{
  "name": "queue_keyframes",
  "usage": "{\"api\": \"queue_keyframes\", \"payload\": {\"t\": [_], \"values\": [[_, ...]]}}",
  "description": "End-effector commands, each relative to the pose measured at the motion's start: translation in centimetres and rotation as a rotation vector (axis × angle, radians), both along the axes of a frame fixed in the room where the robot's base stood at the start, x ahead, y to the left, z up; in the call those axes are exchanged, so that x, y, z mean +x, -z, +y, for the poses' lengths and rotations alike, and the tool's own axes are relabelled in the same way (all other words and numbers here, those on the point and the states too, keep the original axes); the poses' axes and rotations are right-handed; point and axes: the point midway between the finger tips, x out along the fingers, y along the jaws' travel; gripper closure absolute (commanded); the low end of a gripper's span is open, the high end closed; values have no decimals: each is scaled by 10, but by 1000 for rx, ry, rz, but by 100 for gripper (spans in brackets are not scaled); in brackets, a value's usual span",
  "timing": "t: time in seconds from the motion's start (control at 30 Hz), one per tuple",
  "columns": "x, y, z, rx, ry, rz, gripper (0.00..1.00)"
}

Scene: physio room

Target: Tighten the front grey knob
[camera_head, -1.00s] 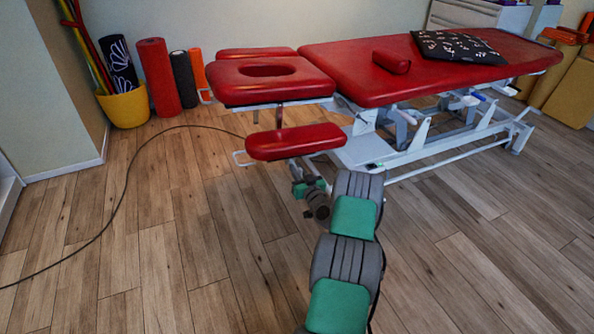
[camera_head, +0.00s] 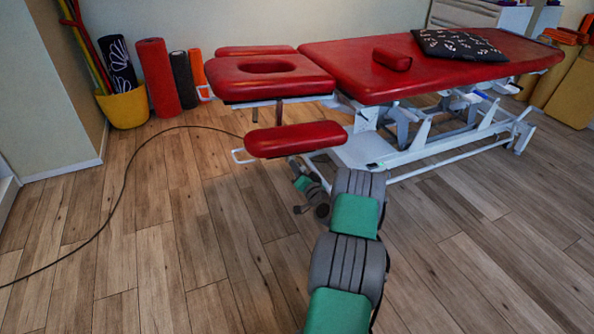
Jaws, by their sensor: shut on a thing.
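The treatment table has a red front armrest pad (camera_head: 295,139) with a white bracket below it. My arm reaches in from the bottom, and its green and grey wrist (camera_head: 304,184) is tilted up under this pad. My gripper (camera_head: 296,165) is at the pad's lower edge, small and mostly hidden, shut on the front grey knob. The knob itself is hidden by the pad and my wrist.
The red face-hole headrest (camera_head: 268,77) and white table frame (camera_head: 425,155) are close behind and to the right. A black cable (camera_head: 127,175) curves over the wooden floor.

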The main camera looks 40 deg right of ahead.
Motion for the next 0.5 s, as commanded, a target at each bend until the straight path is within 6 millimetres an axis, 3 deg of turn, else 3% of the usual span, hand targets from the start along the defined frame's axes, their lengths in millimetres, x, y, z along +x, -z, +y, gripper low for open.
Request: {"api": "queue_keyframes", "payload": {"t": [0.5], "values": [[0,1,0,469,1,-136,100]]}}
